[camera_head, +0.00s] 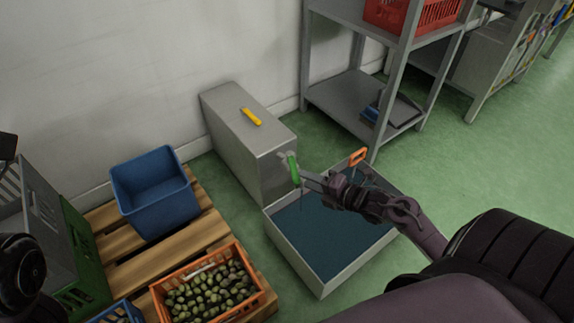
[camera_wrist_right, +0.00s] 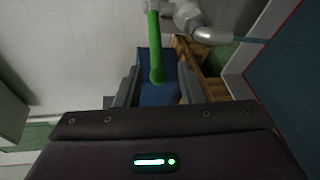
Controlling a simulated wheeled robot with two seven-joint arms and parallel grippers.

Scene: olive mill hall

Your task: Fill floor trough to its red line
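The floor trough (camera_head: 326,281) is a pale rectangular basin holding dark blue water (camera_head: 330,238) below its rim. In the right wrist view a thin red line (camera_wrist_right: 271,45) runs along its inner wall, close to the water's edge. A tap with a green lever (camera_head: 293,168) sticks out of the grey cabinet (camera_head: 240,140) above the trough. A thin stream seems to run from its spout (camera_wrist_right: 212,36). My right gripper (camera_wrist_right: 158,88) is open, its fingers apart on either side of the lever's end; I cannot tell whether they touch it.
An orange handle (camera_head: 357,157) stands at the trough's far corner. A pallet (camera_head: 123,242) at left carries a blue bin (camera_head: 155,190) and an orange olive crate (camera_head: 163,309). A metal shelf (camera_head: 345,95) stands behind. Green floor at right is clear.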

